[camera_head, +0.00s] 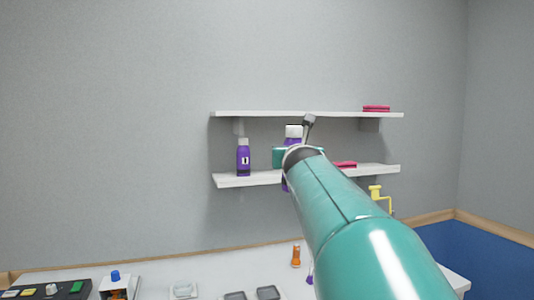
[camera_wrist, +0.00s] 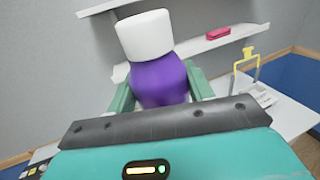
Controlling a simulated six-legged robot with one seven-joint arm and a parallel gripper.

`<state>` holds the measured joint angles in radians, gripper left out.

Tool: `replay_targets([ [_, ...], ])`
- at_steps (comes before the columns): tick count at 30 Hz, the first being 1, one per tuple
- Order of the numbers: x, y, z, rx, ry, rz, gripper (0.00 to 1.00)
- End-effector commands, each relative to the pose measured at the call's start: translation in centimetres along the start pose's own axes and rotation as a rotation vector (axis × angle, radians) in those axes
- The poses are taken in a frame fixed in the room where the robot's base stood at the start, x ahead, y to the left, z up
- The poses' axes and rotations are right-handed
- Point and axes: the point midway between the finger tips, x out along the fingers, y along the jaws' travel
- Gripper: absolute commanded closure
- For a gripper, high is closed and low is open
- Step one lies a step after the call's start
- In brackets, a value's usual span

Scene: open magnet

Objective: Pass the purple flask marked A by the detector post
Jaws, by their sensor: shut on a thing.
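A purple flask (camera_wrist: 160,82) with a white cap sits upright between the green fingers of my gripper (camera_wrist: 162,92) in the wrist view. My gripper is shut on it. In the head view the flask's white cap (camera_head: 293,131) shows in front of the lower shelf, and my arm hides most of its body. No letter A can be read on the side I see. A yellow frame-like stand (camera_head: 378,194) is at the right; it also shows in the wrist view (camera_wrist: 245,65). I cannot tell whether this is the detector post.
Another purple bottle (camera_head: 243,158) with a label stands on the lower shelf (camera_head: 235,181). Pink blocks lie on the upper shelf (camera_head: 260,114) and lower shelf. The white table (camera_head: 210,276) below holds a small orange bottle (camera_head: 296,256), dark trays and a button panel (camera_head: 45,290).

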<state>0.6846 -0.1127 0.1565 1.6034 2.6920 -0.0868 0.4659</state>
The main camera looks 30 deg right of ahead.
Motion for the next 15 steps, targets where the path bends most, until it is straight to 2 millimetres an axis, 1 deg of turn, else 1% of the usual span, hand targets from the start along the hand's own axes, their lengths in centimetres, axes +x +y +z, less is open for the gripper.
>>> replay_targets([
  [2, 0.1, -0.1, 0.0, 0.0, -0.001, -0.001, 0.78],
  [8, -0.4, 1.2, -2.6, 0.0, 0.002, 0.045, 0.78],
  [11, -0.9, 2.0, -4.6, -0.001, 0.003, 0.077, 0.78],
  [15, -1.7, 3.1, -7.7, -0.001, 0.003, 0.128, 0.78],
])
